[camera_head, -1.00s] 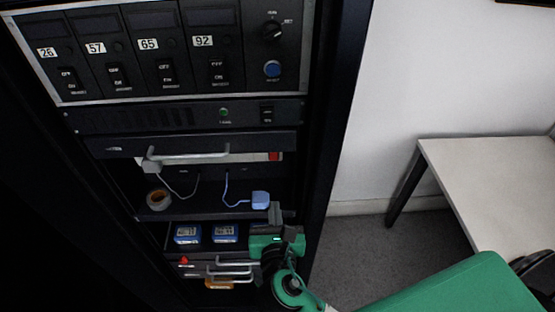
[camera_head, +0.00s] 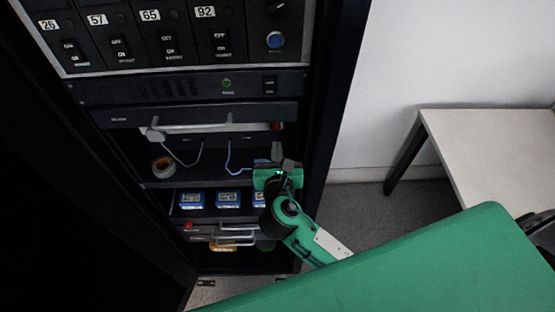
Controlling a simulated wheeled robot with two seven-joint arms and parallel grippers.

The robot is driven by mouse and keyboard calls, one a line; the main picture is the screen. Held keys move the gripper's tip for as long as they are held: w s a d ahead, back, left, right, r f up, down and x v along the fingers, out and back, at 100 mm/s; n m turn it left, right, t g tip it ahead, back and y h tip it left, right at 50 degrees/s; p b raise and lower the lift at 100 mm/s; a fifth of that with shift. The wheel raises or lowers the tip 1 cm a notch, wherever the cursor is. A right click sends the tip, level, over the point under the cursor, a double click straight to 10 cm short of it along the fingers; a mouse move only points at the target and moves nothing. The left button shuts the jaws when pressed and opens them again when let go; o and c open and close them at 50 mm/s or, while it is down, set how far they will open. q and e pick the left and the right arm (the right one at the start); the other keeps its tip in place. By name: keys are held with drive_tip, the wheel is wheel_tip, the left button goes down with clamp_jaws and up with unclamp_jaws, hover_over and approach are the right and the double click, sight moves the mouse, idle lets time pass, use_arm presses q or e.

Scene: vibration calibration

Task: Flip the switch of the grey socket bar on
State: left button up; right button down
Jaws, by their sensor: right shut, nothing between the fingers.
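The grey socket bar (camera_head: 240,129) runs across the rack behind a drawer handle. Its red switch (camera_head: 277,126) sits at the bar's right end, partly hidden and too small to read its position. A white plug (camera_head: 154,134) is at the bar's left end. My right gripper (camera_head: 277,148) is shut and empty, just below the red switch; I cannot tell whether it touches the bar. The green arm comes from the lower right. My left gripper is not in view.
The shelf below holds a tape roll (camera_head: 163,166) and a blue cable (camera_head: 230,160). A lower drawer holds blue boxes (camera_head: 228,199). The rack's right post (camera_head: 325,130) stands close beside my gripper. A white table (camera_head: 490,150) is at the right.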

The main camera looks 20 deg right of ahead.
sight(275, 128)
drive_tip(key=p+x, duration=0.1)
drive_tip(key=x, duration=0.4)
drive_tip(key=shift+w+p, duration=0.25)
drive_tip(key=shift+p, duration=0.1)
drive_tip(key=shift+w+d+f, duration=0.1)
